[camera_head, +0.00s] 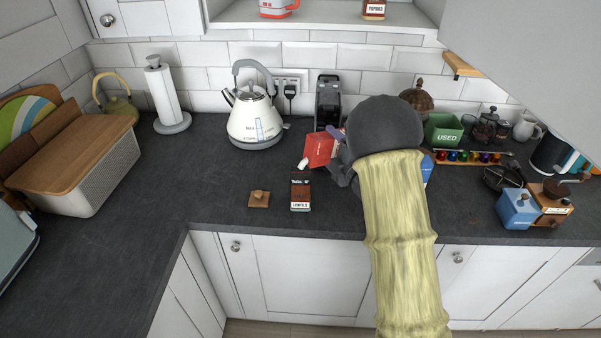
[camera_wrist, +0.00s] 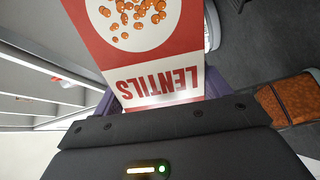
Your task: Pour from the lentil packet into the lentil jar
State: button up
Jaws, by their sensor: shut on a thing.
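The lentil packet (camera_head: 319,149) is red with a white end and lies tilted in my gripper (camera_head: 340,152), its white end low toward the left. The wrist view shows its front (camera_wrist: 150,50), with a lentil picture and the word LENTILS. My gripper (camera_wrist: 155,100) is shut on it; the finger pads are partly hidden. The lentil jar (camera_head: 300,192), dark with a labelled front, stands upright on the worktop below and slightly left of the packet. The packet is apart from it. No falling lentils can be made out. An orange-brown part, probably the jar (camera_wrist: 288,98), shows at the wrist view's right.
A wooden lid with a knob (camera_head: 259,199) lies left of the jar. A cream kettle (camera_head: 255,120) stands behind, with a black machine (camera_head: 328,100) beside it.

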jog(key=shift+s+a+r+n+b, duration=0.25)
jog(key=shift+r+n+b, duration=0.25)
jog(key=shift+n+b, duration=0.35)
jog(key=shift+s+a+r+n+b, duration=0.1)
jog(key=shift+a+r+n+b, duration=0.35)
jog(key=shift+n+b, duration=0.4)
dwell(2.3)
jog(key=shift+d+r, duration=0.1)
jog(key=shift+d, duration=0.1)
jog(key=m+p, duration=0.1)
jog(key=p, duration=0.1)
jog(key=shift+w+d+m+p, duration=0.15)
jog(key=shift+d+m+p, duration=0.15)
jog(key=shift+m+p, duration=0.1)
jog(key=shift+w+d+f+m+p, duration=0.2)
jog(key=shift+f+m, duration=0.15)
jog(key=shift+f, duration=0.15)
jog(key=shift+w+d+f+m+p, duration=0.1)
jog(key=shift+f+m+p, duration=0.05)
jog(key=shift+f+m, duration=0.3)
jog(key=shift+s+a, duration=0.15)
